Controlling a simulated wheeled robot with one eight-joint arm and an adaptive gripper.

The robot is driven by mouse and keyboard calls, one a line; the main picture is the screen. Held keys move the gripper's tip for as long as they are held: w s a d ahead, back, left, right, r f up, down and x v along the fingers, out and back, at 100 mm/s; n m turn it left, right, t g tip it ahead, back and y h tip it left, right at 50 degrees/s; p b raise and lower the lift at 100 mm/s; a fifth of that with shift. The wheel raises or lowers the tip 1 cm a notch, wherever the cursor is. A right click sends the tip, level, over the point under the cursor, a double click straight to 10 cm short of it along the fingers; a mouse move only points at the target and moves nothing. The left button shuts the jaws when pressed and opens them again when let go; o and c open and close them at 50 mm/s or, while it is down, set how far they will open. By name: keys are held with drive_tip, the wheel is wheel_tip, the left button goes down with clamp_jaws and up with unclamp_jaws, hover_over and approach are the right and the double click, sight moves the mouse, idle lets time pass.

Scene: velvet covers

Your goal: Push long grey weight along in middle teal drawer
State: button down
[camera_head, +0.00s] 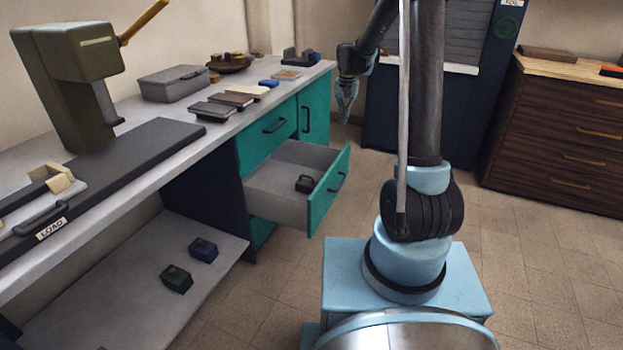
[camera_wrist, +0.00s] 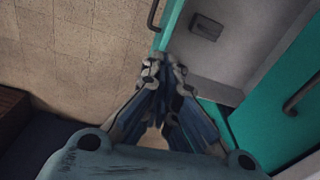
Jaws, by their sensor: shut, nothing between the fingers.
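The middle teal drawer (camera_head: 323,206) stands pulled open under the bench. The dark grey weight (camera_head: 304,185) lies on its light grey floor, close to the drawer front. The wrist view shows the weight (camera_wrist: 207,25) as a small dark oblong block, with bare drawer floor (camera_wrist: 245,50) around it. My gripper (camera_head: 345,118) hangs fingers down, above and behind the drawer in the head view, apart from the weight. In the wrist view my gripper's fingertips (camera_wrist: 164,66) are together and empty, near the drawer's front edge and below the weight in the picture.
The bench top (camera_head: 222,127) above the drawer carries flat dark boxes (camera_head: 212,110) and a grey case (camera_head: 174,83). A dark handle (camera_wrist: 302,94) on a teal front shows in the wrist view.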

sight(306, 183)
drive_tip(key=w+a+f, duration=0.6)
drive_tip(key=w+f, duration=0.2)
drive_tip(key=f, duration=0.2)
drive_tip(key=shift+m+g, duration=0.4)
drive_tip(key=shift+m, duration=0.3)
drive_tip(key=w+a+f, duration=0.1)
drive_tip(key=a+f, duration=0.1)
drive_tip(key=f, duration=0.6)
drive_tip(key=w+a+f, duration=0.2)
drive_tip(key=f, duration=0.7)
drive_tip(key=w+a+f, duration=0.2)
drive_tip(key=f, duration=0.6)
drive_tip(key=shift+w+a+f, duration=0.2)
drive_tip(key=shift+w+f, duration=0.05)
drive_tip(key=shift+f, duration=0.1)
drive_tip(key=s, duration=0.1)
drive_tip(key=s+a, duration=0.1)
drive_tip(key=shift+s+f, duration=0.2)
drive_tip(key=shift+s, duration=0.15)
drive_tip(key=shift+s+a, duration=0.2)
drive_tip(key=shift+s, duration=0.35)
